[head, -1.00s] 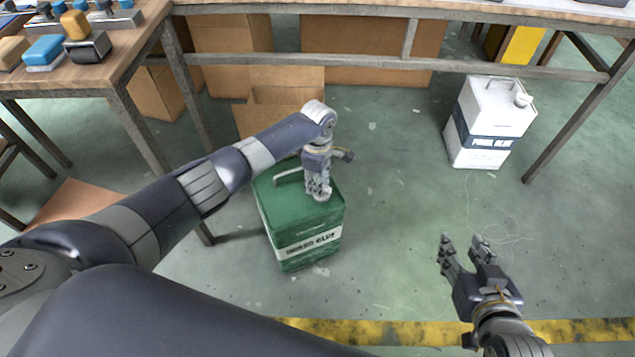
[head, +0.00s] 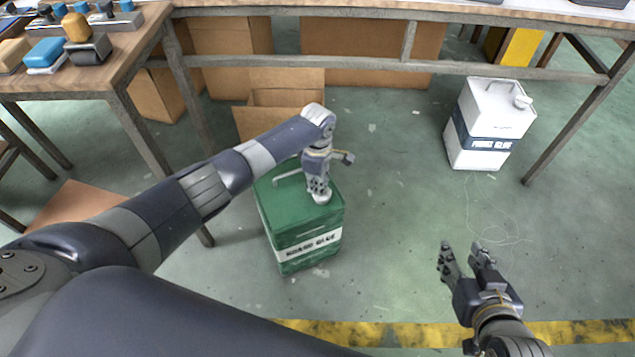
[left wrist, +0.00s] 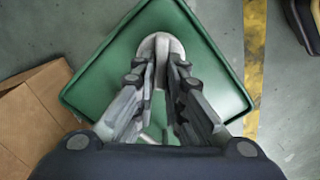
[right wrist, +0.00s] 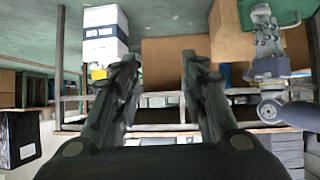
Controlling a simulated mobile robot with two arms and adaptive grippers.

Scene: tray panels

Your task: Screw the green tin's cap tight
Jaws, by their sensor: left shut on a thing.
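The green tin (head: 300,225) stands upright on the floor, with a white label band and a handle on its top. Its pale cap (head: 321,198) sits at the front right corner of the top. My left gripper (head: 319,188) points down from above and is shut on the cap. The left wrist view shows both fingers closed at the cap (left wrist: 161,42), hiding part of it; the cap's thread is not visible. My right gripper (head: 464,250) is open and empty, well to the right of the tin. In the right wrist view its fingers (right wrist: 160,62) are spread apart.
A white tin (head: 490,125) stands on the floor at the right, near a table leg. An open cardboard box (head: 285,95) is behind the green tin. A workbench (head: 390,68) spans the back. A yellow floor stripe (head: 400,333) runs in front. The floor between the tins is clear.

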